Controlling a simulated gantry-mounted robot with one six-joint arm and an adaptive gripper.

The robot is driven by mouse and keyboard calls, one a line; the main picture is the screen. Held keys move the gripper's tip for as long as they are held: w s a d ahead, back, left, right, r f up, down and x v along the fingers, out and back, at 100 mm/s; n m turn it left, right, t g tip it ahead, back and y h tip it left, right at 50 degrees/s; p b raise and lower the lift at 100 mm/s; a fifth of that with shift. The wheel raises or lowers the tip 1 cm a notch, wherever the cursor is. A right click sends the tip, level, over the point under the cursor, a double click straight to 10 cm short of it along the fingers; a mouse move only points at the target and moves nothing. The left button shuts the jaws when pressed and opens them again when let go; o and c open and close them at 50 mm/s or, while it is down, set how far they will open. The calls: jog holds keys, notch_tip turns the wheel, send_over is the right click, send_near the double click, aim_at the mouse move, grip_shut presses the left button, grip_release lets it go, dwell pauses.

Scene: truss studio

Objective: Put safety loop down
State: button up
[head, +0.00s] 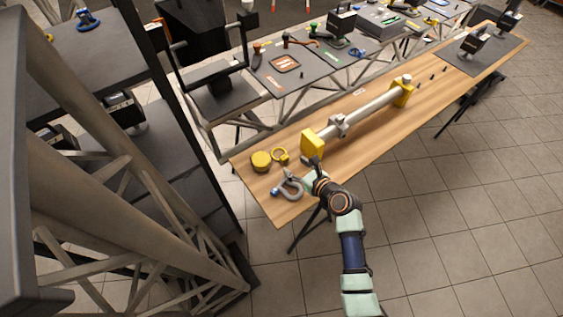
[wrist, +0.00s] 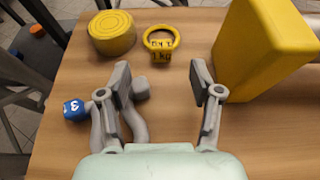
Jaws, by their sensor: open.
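My gripper (head: 302,169) is open over the near left end of the wooden table. In the wrist view its two fingers (wrist: 163,82) stand wide apart with nothing held between them. A yellow ring (head: 280,155) with a dark-lettered yellow tag lies on the table; it shows beyond the fingertips in the wrist view (wrist: 161,37). It is the loop-like thing here, though I cannot tell surely that it is the safety loop. A grey shackle (head: 291,190) with a blue pin end (wrist: 73,109) lies by the left finger, which partly hides it.
A round yellow piece (head: 261,161) lies left of the ring. A yellow block (head: 313,143) holds one end of a metal bar (head: 371,106) along the wooden table (head: 345,150). A dark truss stands at left. Another table with tools (head: 310,66) is behind.

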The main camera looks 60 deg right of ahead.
aim_at(286, 159)
jog(key=shift+s+f, duration=0.1)
jog(key=shift+s, duration=0.05)
jog(key=b+x, duration=0.3)
jog(key=x, duration=0.5)
jog(key=shift+b, duration=0.3)
jog(key=shift+s, duration=0.1)
grip_shut()
